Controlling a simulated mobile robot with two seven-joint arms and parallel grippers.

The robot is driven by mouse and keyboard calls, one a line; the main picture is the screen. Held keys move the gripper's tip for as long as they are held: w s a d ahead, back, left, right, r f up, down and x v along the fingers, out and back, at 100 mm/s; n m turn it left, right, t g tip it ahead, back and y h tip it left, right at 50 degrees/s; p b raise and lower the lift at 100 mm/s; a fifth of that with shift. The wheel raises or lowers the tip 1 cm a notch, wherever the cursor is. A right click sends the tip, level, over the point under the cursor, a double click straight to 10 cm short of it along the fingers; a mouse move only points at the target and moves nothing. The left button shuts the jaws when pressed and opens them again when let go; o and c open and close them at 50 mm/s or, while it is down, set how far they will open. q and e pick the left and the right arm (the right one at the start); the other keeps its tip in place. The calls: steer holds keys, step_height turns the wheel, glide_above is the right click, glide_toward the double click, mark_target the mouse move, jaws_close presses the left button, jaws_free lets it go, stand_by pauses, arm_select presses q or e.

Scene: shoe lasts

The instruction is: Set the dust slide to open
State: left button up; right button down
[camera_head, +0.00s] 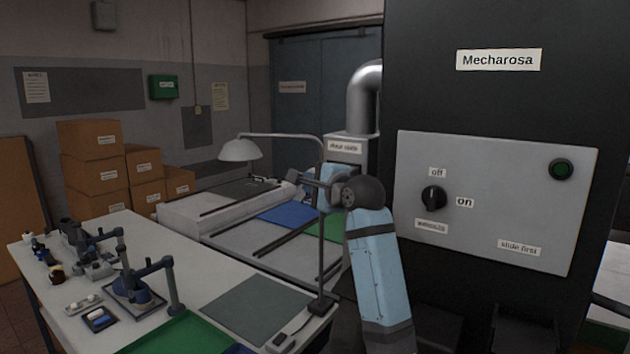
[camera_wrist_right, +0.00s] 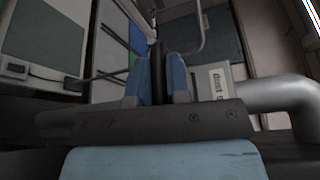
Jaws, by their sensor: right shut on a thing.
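The dust slide's grey box (camera_head: 345,147), with a small white label, sits at the foot of the bent metal duct (camera_head: 364,95). My right arm reaches up in front of it. My right gripper (camera_head: 305,180) is beside and just below the label, partly covered by the wrist. In the right wrist view, the blue fingers of the right gripper (camera_wrist_right: 158,68) are shut on a dark upright bar (camera_wrist_right: 158,75), which looks like the slide's handle. The labelled box (camera_wrist_right: 214,88) is just right of the fingers. How far the slide is out cannot be told. My left gripper is not in view.
A lamp (camera_head: 239,150) on a thin pole stands close to my right gripper. The black Mecharosa cabinet (camera_head: 500,25) is at the right, with a rotary knob (camera_head: 433,197) and a "slide first" label (camera_head: 519,248). A workbench (camera_head: 215,268) with tools and mats is at the left.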

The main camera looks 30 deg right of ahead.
steer(key=c, duration=1.1)
jaws_free()
steer(key=shift+a+f, duration=0.15)
steer(key=shift+f, duration=0.1)
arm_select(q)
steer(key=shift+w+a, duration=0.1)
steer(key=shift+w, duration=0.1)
arm_select(e)
steer(key=shift+s+r, duration=0.1)
steer(key=shift+r, duration=0.05)
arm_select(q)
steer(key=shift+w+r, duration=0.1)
arm_select(e)
steer(key=shift+s, duration=0.45)
arm_select(q)
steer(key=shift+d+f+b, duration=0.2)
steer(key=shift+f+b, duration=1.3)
steer(key=shift+b, duration=0.05)
arm_select(e)
steer(key=shift+s+r, duration=0.2)
steer(key=shift+s, duration=1.95)
steer(key=shift+s+r, duration=0.2)
steer(key=shift+s, duration=1.95)
steer(key=shift+s+r, duration=0.2)
steer(key=shift+s, duration=1.95)
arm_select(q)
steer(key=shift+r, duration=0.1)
